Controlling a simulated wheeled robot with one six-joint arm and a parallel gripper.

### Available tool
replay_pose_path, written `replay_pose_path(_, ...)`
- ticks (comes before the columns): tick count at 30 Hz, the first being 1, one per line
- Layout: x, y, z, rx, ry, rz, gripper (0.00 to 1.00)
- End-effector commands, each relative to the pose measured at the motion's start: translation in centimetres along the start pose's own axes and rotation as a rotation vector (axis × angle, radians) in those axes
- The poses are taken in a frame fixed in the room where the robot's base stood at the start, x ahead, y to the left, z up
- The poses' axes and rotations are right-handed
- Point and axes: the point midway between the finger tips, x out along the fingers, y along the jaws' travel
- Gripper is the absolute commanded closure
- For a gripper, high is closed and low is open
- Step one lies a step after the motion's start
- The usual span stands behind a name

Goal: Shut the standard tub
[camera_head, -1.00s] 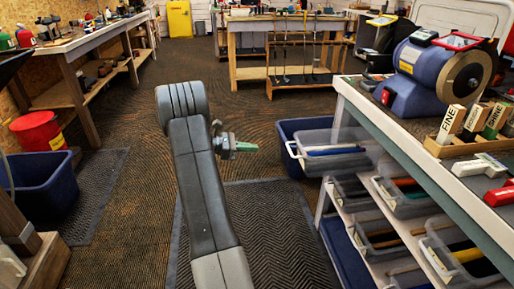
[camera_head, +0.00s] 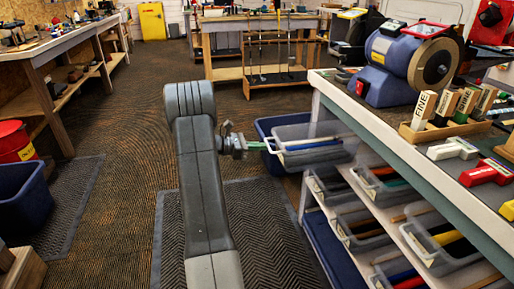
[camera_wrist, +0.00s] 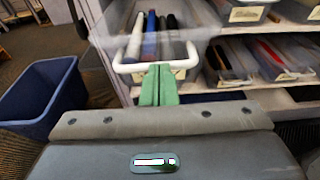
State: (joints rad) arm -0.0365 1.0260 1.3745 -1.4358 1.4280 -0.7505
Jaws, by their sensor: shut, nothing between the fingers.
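A translucent grey tub (camera_head: 312,154) with a white front handle (camera_head: 271,147) sticks out from the top row of the rack under the right bench. In the wrist view this tub (camera_wrist: 188,28) holds blue, white and dark grips, and its handle (camera_wrist: 124,68) crosses in front. The label below the handle is mostly hidden, so I cannot read its name. My gripper (camera_head: 262,146) is shut and empty, its green fingers (camera_wrist: 158,84) pointing at the handle's middle. The fingertips appear to be at the handle; contact is hard to tell.
Other tubs (camera_head: 382,187) sit in the rack beside and below. A dark blue bin (camera_head: 268,124) stands on the floor behind the pulled-out tub. The bench (camera_head: 350,110) above carries a grinder (camera_head: 405,62) and wooden blocks. The floor mat (camera_head: 270,225) is clear.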

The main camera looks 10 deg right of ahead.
Motion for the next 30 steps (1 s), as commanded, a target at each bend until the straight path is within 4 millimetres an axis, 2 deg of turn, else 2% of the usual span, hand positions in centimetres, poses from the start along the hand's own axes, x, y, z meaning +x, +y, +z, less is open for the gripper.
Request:
replay_pose_path(5,0.2,0.0,0.1,0.0,0.0,-0.001,1.0)
replay_pose_path(11,2.3,-0.1,0.5,0.0,0.001,-0.003,1.0)
replay_pose_path(14,4.2,-0.1,0.9,0.0,0.001,-0.005,1.0)
replay_pose_path(24,12.9,-0.1,2.5,0.002,0.001,-0.005,1.0)
replay_pose_path(30,17.4,-0.1,3.4,0.002,0.0,-0.004,1.0)
